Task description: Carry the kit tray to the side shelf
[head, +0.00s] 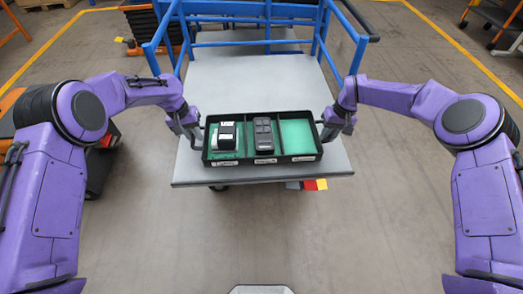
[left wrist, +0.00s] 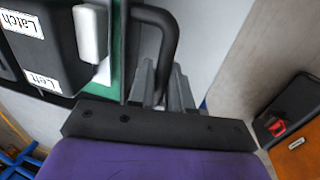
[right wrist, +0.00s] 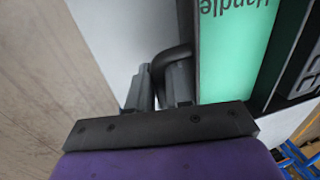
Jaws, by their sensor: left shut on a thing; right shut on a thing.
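The black kit tray (head: 244,161) has a green lining and three compartments. Its left compartment holds a black-and-white latch part (head: 224,136), and the middle one holds a dark part with buttons (head: 264,134). The right compartment (head: 297,137) is empty, and the right wrist view shows the word "Handle" in it. My left gripper (head: 197,142) is shut on the tray's left handle (left wrist: 168,28). My right gripper (head: 332,132) is shut on its right handle (right wrist: 172,58). The tray looks level over the cart's front; whether it touches the deck is unclear.
The grey cart deck (head: 250,82) with blue rails (head: 331,62) lies under and behind the tray. Red and yellow pieces (head: 316,185) show below its front edge. An orange-and-black unit (head: 103,150) stands at left. Floor in front of the cart is clear.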

